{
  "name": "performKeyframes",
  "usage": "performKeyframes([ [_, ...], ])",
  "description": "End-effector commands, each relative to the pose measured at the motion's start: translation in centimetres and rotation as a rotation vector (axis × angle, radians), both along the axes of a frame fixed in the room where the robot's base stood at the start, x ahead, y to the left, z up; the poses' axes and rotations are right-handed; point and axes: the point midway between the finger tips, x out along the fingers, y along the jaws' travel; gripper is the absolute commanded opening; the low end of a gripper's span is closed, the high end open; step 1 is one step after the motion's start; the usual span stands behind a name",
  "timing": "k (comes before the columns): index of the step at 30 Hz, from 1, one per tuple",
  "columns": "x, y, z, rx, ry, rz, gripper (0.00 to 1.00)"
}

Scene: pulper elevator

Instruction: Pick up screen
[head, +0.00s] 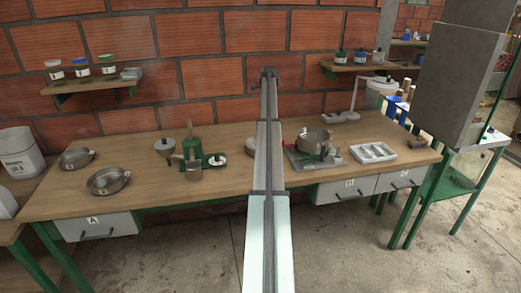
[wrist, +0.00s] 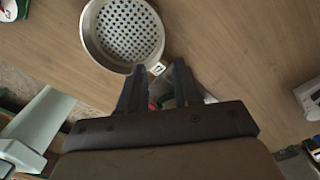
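The screen (wrist: 122,35) is a round metal pan with a perforated bottom, at the top left of the wrist view. It lies on the wooden table and carries a small white tag on its lower right rim. My gripper (wrist: 156,82) is just below the screen in the wrist view, its two dark fingers apart with no grasped thing visible between them. I cannot tell from the head view which round metal piece is the screen; one (head: 251,143) is partly hidden behind my arm. My fingers cannot be made out there.
On the workbench (head: 150,201) stand two shallow pans (head: 109,181) at left, a green-based device (head: 193,155), a pot (head: 313,139) on a scale-like base, and a white divided tray (head: 373,153) at right. Wall shelves (head: 92,85) hold jars. A grey box (head: 457,85) stands at right.

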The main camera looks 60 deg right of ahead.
Motion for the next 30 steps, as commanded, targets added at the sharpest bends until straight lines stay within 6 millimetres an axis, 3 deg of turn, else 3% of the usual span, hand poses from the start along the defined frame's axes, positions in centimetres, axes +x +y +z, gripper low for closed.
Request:
performKeyframes([
  [5,-0.2,-0.1,-1.2,0.001,-0.001,-0.005,0.33],
  [18,0.0,-0.1,-7.9,0.001,-0.001,-0.003,0.33],
  [30,0.5,-0.3,-10.8,0.002,0.0,-0.002,0.33],
])
